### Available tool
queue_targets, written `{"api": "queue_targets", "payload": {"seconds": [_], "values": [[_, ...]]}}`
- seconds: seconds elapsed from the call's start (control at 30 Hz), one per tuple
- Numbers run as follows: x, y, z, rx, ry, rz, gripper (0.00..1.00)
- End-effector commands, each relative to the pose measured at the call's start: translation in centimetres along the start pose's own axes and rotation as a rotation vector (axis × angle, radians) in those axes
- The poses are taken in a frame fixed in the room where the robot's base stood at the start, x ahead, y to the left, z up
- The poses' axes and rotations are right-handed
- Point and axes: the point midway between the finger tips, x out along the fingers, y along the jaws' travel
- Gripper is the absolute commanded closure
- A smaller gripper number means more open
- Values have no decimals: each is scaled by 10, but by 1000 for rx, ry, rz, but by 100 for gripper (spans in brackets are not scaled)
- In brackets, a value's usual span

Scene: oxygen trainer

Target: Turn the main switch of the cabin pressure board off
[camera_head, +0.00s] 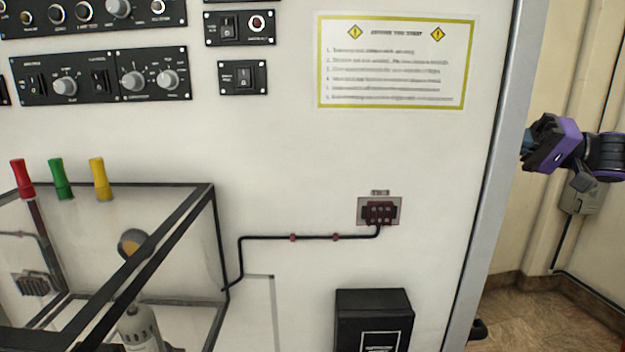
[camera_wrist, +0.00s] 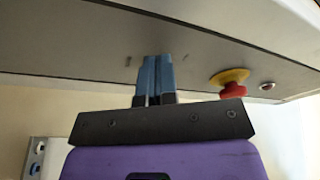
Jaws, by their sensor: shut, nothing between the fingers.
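Black control panels are at the top left of the head view, on the white wall. A small panel there holds a black rocker switch (camera_head: 228,27) beside a red-ringed round fitting. A smaller panel just below it holds another rocker switch (camera_head: 244,77). The lettering is too blurred to tell which one belongs to the cabin pressure board. My gripper (camera_head: 527,140) is at the far right of the head view, beyond the wall's edge and well away from these switches. In the wrist view my gripper (camera_wrist: 156,58) shows two blue fingers pressed together, with nothing between them.
A clear-sided case (camera_head: 212,215) with coloured knobs stands at lower left. A black box (camera_head: 373,318) is at lower middle. In the wrist view, a red mushroom button (camera_wrist: 233,90) on a yellow base sits on a grey surface beyond my fingers.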

Motion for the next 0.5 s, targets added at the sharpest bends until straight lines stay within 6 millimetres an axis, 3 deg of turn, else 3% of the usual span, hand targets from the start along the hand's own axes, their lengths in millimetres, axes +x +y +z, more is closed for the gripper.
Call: {"api": "queue_targets", "payload": {"seconds": [0.5], "values": [[1, 1, -4, 0, 0, 0, 100]]}}
